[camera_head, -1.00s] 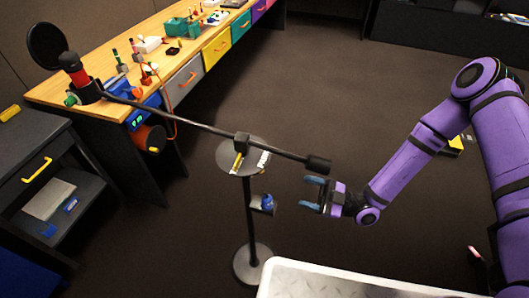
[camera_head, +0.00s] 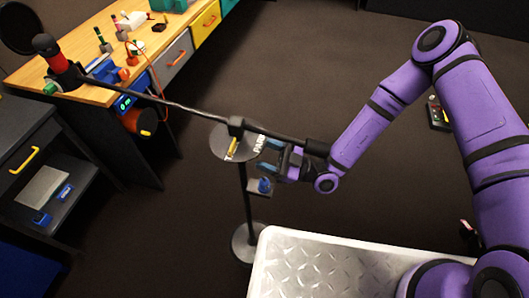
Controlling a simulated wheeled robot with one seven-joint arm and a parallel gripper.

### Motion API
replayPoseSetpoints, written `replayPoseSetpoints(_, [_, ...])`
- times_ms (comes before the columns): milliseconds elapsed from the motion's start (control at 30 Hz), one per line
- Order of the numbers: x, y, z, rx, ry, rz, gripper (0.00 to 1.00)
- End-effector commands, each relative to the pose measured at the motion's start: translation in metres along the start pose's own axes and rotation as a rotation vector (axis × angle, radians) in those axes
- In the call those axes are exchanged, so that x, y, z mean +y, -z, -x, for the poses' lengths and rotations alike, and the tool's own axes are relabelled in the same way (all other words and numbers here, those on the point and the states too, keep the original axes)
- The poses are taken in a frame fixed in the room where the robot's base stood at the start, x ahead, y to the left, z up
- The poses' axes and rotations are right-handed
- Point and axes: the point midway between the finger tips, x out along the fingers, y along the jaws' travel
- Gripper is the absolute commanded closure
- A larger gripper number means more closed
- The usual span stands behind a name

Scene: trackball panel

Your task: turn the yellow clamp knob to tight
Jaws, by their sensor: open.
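The knob's marking for tight cannot be made out.
A wooden workbench (camera_head: 85,40) with coloured drawers is at upper left. A metal tread-plate surface (camera_head: 320,270) is in front. Open floor lies behind the stand.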

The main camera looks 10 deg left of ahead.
Motion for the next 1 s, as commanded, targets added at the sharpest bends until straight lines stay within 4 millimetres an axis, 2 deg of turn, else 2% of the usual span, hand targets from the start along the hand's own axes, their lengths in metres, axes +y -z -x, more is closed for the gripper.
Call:
replayPoseSetpoints(133, [-0.0002, 0.0000, -0.0074, 0.000, 0.001, 0.001, 0.39])
replayPoseSetpoints(400, [0.0000, 0.0000, -0.0084, 0.000, 0.000, 0.000, 0.39])
replayPoseSetpoints(467, [0.0000, 0.0000, -0.0083, 0.000, 0.000, 0.000, 0.51])
replayPoseSetpoints(633, [-0.0001, 0.0000, -0.0082, 0.000, 0.000, 0.000, 0.89])
replayPoseSetpoints(767, [0.0001, 0.0000, -0.0082, 0.000, 0.005, 0.012, 0.89])
replayPoseSetpoints(1000, [0.0017, 0.0002, -0.0081, 0.000, 0.080, 0.194, 0.89])
